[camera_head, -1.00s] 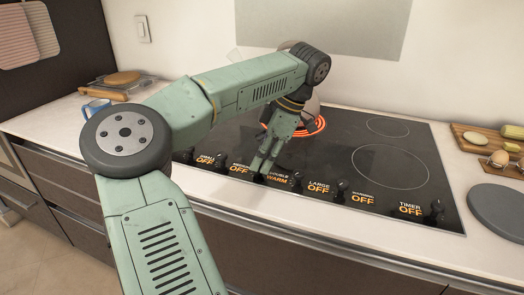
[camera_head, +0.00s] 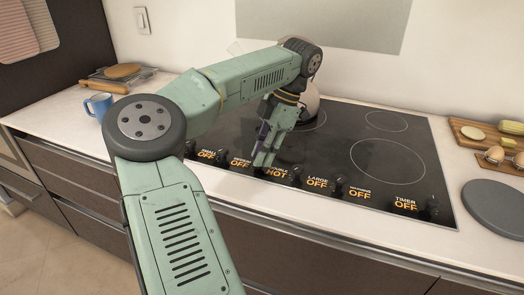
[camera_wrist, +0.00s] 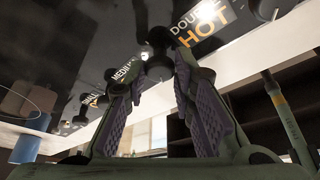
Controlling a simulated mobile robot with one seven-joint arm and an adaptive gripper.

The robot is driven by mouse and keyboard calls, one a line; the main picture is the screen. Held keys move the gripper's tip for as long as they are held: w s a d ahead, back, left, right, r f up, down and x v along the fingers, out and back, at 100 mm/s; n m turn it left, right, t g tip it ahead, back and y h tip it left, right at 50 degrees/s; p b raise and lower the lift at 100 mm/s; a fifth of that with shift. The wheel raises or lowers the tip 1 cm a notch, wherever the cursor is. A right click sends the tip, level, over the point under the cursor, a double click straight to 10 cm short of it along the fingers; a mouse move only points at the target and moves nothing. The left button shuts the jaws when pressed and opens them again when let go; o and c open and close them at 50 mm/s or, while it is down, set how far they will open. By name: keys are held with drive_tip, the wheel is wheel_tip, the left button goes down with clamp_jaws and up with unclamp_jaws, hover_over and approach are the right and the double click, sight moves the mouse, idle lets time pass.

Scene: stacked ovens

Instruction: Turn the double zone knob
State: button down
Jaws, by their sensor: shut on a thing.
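My gripper (camera_head: 263,164) reaches down to the front control row of the black cooktop (camera_head: 345,130). In the wrist view its two fingers (camera_wrist: 158,72) close in on a black knob (camera_wrist: 159,42), taken as the double zone knob, and are shut on it. The knob is just left of the label reading DOUBLE and HOT (camera_wrist: 205,27); that label also shows in the head view (camera_head: 277,173). In the head view my fingers hide most of this knob. The neighbouring labels read OFF.
A rounded, pale pot or kettle (camera_head: 309,103) stands behind my wrist on the cooktop. Other black knobs sit close on both sides, such as one at the right end (camera_head: 432,205). A blue mug (camera_head: 98,106) is on the left counter; boards with food (camera_head: 492,140) are at right.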

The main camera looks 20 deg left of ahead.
drive_tip(key=shift+f, duration=0.1)
drive_tip(key=c, duration=1.3)
unclamp_jaws()
drive_tip(key=shift+c, duration=0.2)
drive_tip(key=v, duration=0.7)
drive_tip(key=shift+r, duration=0.25)
